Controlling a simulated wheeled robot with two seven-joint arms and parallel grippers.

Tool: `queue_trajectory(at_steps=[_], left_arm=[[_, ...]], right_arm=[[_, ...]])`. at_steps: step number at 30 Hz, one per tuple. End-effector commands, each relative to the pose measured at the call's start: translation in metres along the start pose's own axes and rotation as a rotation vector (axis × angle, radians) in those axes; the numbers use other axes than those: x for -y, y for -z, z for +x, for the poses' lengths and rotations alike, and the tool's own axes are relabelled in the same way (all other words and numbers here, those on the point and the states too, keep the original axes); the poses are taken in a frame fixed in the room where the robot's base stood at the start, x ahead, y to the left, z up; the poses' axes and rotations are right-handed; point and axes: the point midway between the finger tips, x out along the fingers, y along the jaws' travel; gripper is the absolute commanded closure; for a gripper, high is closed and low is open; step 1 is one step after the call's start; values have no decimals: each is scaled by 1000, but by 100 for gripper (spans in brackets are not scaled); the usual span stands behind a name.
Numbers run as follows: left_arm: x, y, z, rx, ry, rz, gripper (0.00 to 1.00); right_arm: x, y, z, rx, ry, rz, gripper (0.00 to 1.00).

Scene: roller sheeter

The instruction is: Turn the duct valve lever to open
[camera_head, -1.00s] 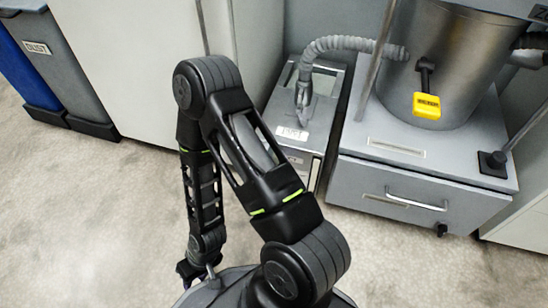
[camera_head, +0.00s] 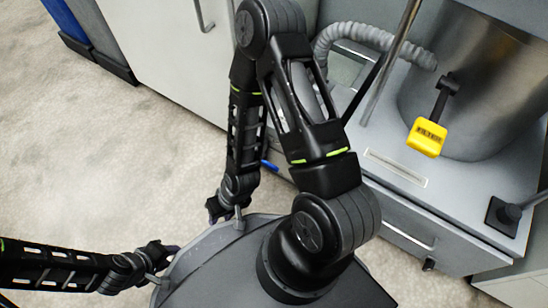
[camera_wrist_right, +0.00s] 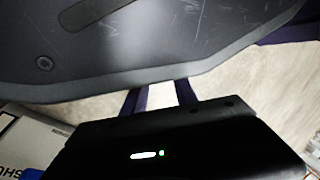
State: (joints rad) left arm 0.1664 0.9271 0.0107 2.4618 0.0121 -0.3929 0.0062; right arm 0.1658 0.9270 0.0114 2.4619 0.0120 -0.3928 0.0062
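A lever with a yellow handle (camera_head: 427,137) sticks out from the side of a metal drum (camera_head: 470,90) on the right in the head view. Its black stem points down and slightly left, and the handle's label is too small to read surely. My right arm bends up and back down, with its gripper (camera_head: 214,208) low beside my base, well left of the lever. In the right wrist view its two purple fingers (camera_wrist_right: 158,97) are apart with nothing between them. My left gripper (camera_head: 168,258) is at the lower left, far from the lever; its fingers are too small to judge.
The drum stands on a grey cabinet (camera_head: 395,205) with a drawer handle. A grey corrugated hose (camera_head: 370,36) runs to the drum, and a metal post (camera_head: 392,60) stands left of the lever. White cabinets (camera_head: 160,50) line the back; open floor (camera_head: 80,160) lies left.

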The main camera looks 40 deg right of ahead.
Motion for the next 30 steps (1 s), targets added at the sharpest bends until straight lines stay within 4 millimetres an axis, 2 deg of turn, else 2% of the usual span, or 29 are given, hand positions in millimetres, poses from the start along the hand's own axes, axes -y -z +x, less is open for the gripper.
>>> queue_trajectory(at_steps=[7, 11, 13, 17, 21, 24, 27, 30], left_arm=[[-1, 0, -2, 0, 0, 0, 64], [-2, 0, -6, 1, 0, 1, 64], [-4, -1, -10, 2, 1, 1, 64], [-6, -1, -16, 3, 2, 2, 64], [-8, -2, -21, 4, 2, 3, 64], [-8, -2, -22, 5, 3, 3, 64], [-8, -3, -23, 5, 3, 3, 64], [-8, -3, -23, 5, 3, 3, 64]], right_arm=[[-1, 6, -2, 23, 0, -28, 65], [-9, 22, -8, 93, -12, -107, 65], [-19, 34, -17, 153, -36, -171, 65], [-54, 64, -48, 282, -130, -297, 65], [-103, 95, -98, 422, -278, -389, 65], [-128, 109, -130, 494, -365, -415, 65], [-140, 115, -148, 534, -411, -423, 65], [-144, 117, -152, 545, -424, -424, 65]])
